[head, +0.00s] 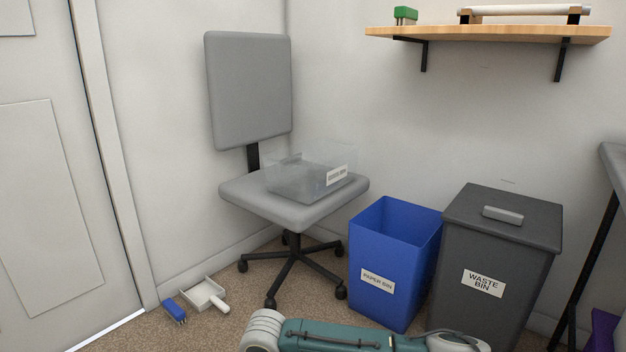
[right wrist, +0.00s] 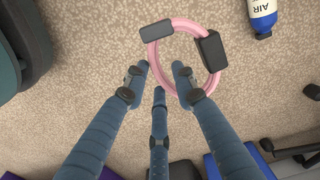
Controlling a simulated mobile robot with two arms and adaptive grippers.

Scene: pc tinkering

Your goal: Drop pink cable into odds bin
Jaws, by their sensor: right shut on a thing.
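The pink cable (right wrist: 187,24), a coiled ring with dark connector blocks, is at the tips of my right gripper (right wrist: 161,76) in the right wrist view. The dark blue fingers are closed on its near side, and it hangs over the carpet. A clear open plastic bin (head: 298,182) sits on the grey chair seat in the head view; its white label is too small to read. My right gripper and the cable are not in the head view. My left gripper is not in view.
A blue paper bin (head: 393,255) and a lidded grey waste bin (head: 495,255) stand right of the chair (head: 248,92). A dustpan (head: 203,294) and blue brush (head: 174,311) lie on the floor at left. An air can (right wrist: 262,16) shows in the wrist view.

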